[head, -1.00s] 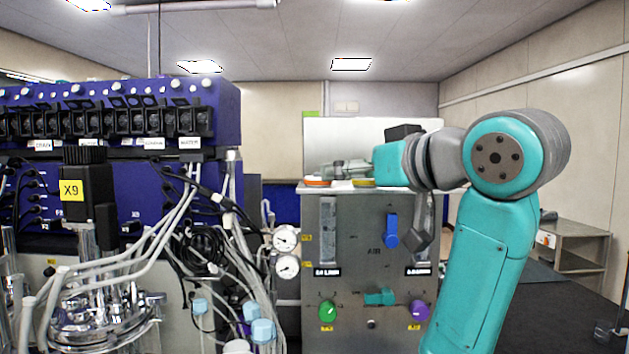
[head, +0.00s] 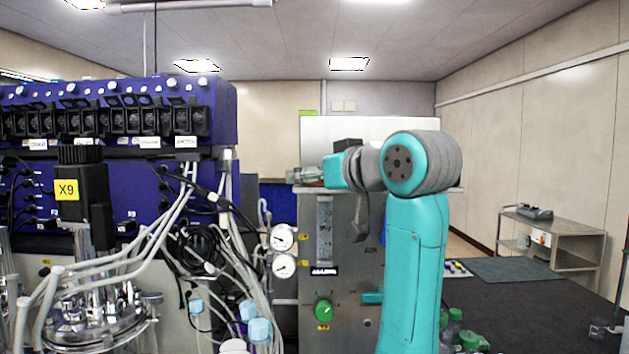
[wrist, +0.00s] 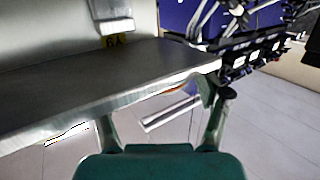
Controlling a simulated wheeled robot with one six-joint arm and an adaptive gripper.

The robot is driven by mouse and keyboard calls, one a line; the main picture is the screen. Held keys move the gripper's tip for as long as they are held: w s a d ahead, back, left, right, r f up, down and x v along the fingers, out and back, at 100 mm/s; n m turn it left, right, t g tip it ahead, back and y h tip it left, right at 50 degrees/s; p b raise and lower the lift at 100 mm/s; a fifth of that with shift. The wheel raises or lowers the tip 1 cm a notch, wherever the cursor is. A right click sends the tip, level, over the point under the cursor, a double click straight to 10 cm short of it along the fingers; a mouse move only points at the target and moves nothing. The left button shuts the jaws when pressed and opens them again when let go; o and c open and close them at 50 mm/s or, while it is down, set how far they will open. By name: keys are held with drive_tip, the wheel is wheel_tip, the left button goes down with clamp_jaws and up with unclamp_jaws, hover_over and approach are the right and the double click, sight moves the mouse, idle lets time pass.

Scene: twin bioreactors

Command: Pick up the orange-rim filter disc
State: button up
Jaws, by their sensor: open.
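My gripper (head: 303,174) is at the top left edge of the grey cabinet (head: 340,262) in the head view, pointing left. In the wrist view its two fingers are spread apart, with nothing clearly held between them (wrist: 160,112). The orange-rim filter disc does not show clearly now; in the head view my arm and gripper cover the cabinet top where discs showed earlier. In the wrist view there is a faint orange tint along a grey metal edge near the right finger, and I cannot tell whether it is the disc.
The blue bioreactor unit (head: 75,115) with tubes and cables stands to the left. Two round gauges (head: 284,238) sit at the cabinet's left side. A grey trolley (head: 552,240) stands at the far right.

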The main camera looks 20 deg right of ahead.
drive_tip(key=c, duration=0.9)
drive_tip(key=shift+r, duration=0.1)
